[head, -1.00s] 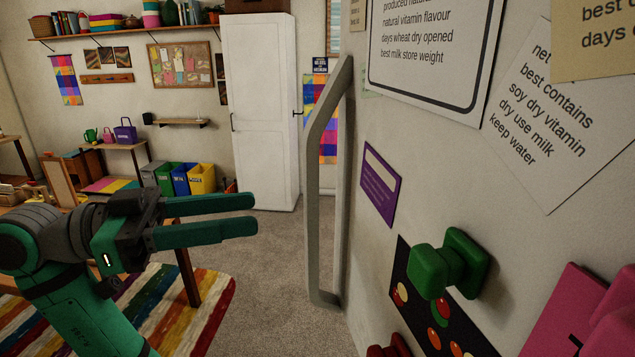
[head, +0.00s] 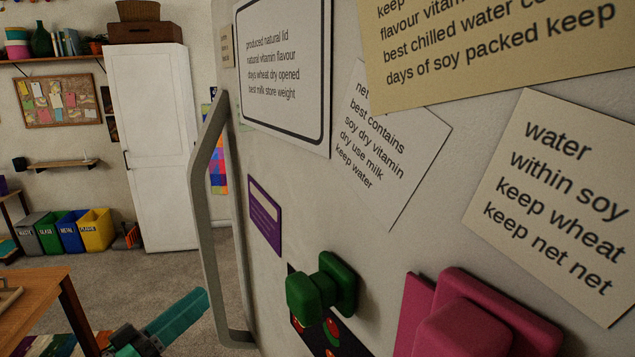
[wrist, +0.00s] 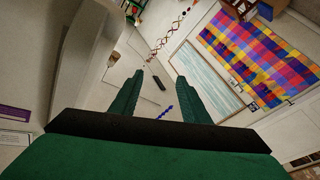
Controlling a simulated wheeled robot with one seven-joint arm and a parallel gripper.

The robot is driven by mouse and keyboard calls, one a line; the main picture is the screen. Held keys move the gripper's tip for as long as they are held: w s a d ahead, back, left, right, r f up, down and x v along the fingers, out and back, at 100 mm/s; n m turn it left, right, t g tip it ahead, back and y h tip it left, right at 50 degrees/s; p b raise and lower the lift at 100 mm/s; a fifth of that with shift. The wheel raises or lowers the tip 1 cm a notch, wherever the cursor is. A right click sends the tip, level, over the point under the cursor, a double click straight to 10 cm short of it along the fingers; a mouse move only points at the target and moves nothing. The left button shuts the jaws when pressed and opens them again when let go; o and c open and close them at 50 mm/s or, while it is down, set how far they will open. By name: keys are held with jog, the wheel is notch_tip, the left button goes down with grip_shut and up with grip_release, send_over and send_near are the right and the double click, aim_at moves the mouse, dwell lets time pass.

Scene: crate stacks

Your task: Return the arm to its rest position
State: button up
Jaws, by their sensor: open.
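My gripper (head: 178,318) is low at the left of centre in the head view, with green fingers pointing up and to the right. Most of my arm is out of that view. In the wrist view my gripper (wrist: 158,85) shows two green fingers apart with nothing between them. It is open and empty, left of the grey door handle (head: 205,190) in the head view and apart from it as far as I can tell.
A white fridge-like door (head: 300,210) with paper labels, a green magnet knob (head: 318,288) and a pink block (head: 480,320) fills the right. A wooden table (head: 40,300) stands at lower left. Coloured bins (head: 70,232) and a white cabinet (head: 155,145) stand behind. Carpet (head: 140,280) lies open between.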

jog(key=d+f+n+y, duration=0.4)
jog(key=f, duration=1)
jog(key=d+f+n+y, duration=0.4)
jog(key=f, duration=1)
jog(key=s+d+f+g+y, duration=0.1)
jog(key=s+d+f+y, duration=0.35)
jog(key=s+f, duration=0.65)
jog(key=s+d+r+m, duration=0.1)
jog(key=s+d+m, duration=0.1)
jog(key=s, duration=0.6)
jog(key=s+d+r+m, duration=0.2)
jog(key=s+d, duration=0.2)
jog(key=s, duration=0.5)
jog(key=s+d+r+m+h, duration=0.1)
jog(key=s+d+m, duration=0.1)
jog(key=s, duration=0.6)
jog(key=shift+s+d+r+m, duration=0.3)
jog(key=shift+d+r, duration=0.05)
jog(key=shift+d, duration=0.45)
